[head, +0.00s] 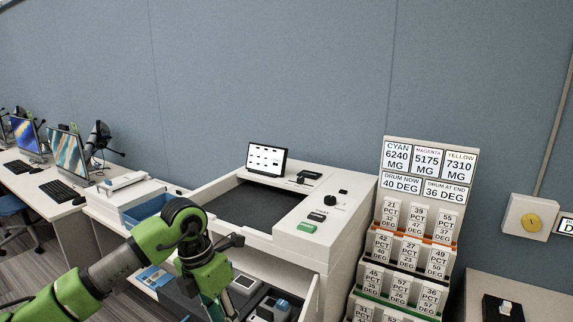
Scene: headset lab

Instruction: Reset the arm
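My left arm (150,249), green and black, comes in from the lower left. It bends at a black elbow-like joint and points down in front of the white machine (333,226). My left gripper (216,305) is at the bottom edge, over or beside an open drawer-like space; its fingertips are not clear, so I cannot tell if it is open or shut. My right arm and gripper are not in view.
The machine has a dark bed, a small screen (267,159), a black knob (330,200) and a green button (307,227). A rack of number cards (415,235) stands to its right. A yellow wall knob (531,221) is far right. Desks with monitors (67,153) stand left.

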